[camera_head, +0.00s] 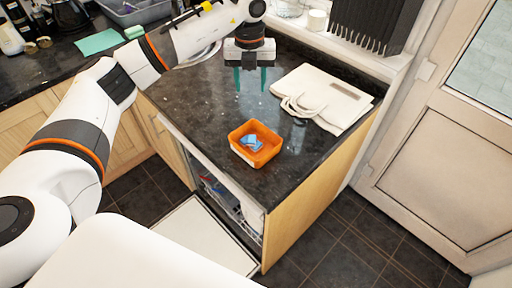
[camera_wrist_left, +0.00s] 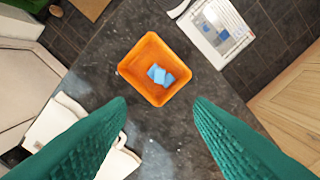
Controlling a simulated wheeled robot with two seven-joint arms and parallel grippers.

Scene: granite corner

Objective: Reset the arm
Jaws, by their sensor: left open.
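My left gripper (camera_head: 250,80) is open and empty, with its teal fingers pointing down above the dark granite counter (camera_head: 200,110). In the left wrist view its two fingers (camera_wrist_left: 160,125) are spread wide with only counter between them. An orange square tray (camera_head: 243,132) holding light blue pieces (camera_head: 251,142) sits on the counter, nearer the front edge than the gripper. The tray also shows in the left wrist view (camera_wrist_left: 130,72), beyond the fingertips and apart from them. My right gripper is not in view.
A folded cream tote bag (camera_head: 335,95) lies to the right of the gripper. A dishwasher below the counter has its door (camera_head: 205,235) open. A grey dish rack (camera_head: 135,10), a teal cloth (camera_head: 98,42) and bottles stand at the back left. A dark slatted block (camera_head: 375,22) stands on the windowsill.

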